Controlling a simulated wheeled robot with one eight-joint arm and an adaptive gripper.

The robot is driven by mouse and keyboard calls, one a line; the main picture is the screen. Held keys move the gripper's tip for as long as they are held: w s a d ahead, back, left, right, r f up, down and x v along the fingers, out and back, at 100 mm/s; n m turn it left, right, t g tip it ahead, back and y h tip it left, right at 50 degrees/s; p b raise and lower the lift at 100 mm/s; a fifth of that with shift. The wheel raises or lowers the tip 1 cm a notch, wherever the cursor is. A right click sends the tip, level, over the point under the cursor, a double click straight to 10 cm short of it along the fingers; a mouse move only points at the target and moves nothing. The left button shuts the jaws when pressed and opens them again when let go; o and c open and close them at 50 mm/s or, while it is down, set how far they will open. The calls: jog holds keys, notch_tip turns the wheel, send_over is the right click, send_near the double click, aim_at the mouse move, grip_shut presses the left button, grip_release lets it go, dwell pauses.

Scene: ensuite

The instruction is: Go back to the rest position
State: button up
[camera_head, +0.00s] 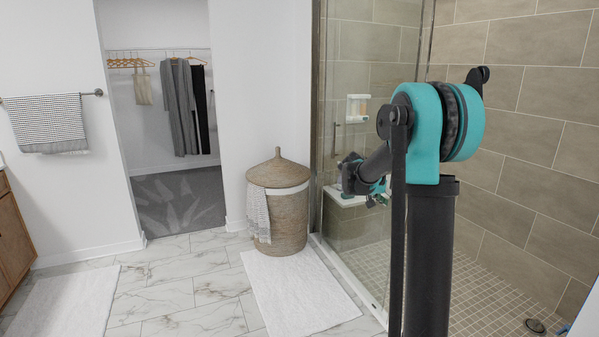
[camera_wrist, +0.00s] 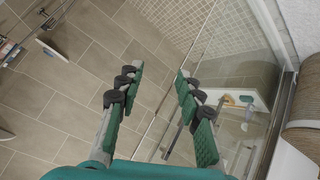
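My gripper (camera_wrist: 158,73) is open in the wrist view, with its two green-padded fingers apart and nothing held between them. Glass and tiled surfaces of the shower show beyond the fingers. In the head view, my gripper (camera_head: 377,196) is small and partly hidden behind my own arm. It appears in front of the shower, near the white-topped bench (camera_head: 345,197). My arm stands raised at the right of the head view, bent at the teal joint.
A wicker basket (camera_head: 281,207) with a towel stands left of the glass shower panel (camera_head: 350,262). White mats (camera_head: 298,290) (camera_head: 65,303) lie on the marble floor. A wooden cabinet (camera_head: 14,235) is at the left edge. The closet doorway and floor between the mats are clear.

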jog(key=s+a+f+n+y, duration=0.2)
jog(key=s+a+f+y, duration=0.1)
jog(key=s, duration=0.9)
jog(key=s+a+f+n+y, duration=0.2)
jog(key=s+a+f, duration=0.4)
jog(key=s, duration=0.7)
jog(key=s+a+f+n+y, duration=0.3)
jog(key=s+a+f, duration=0.2)
jog(key=s, duration=0.7)
jog(key=shift+s+f+y, duration=0.15)
jog(key=shift+f+y, duration=0.15)
jog(key=shift+f, duration=0.55)
jog(key=shift+d, duration=0.1)
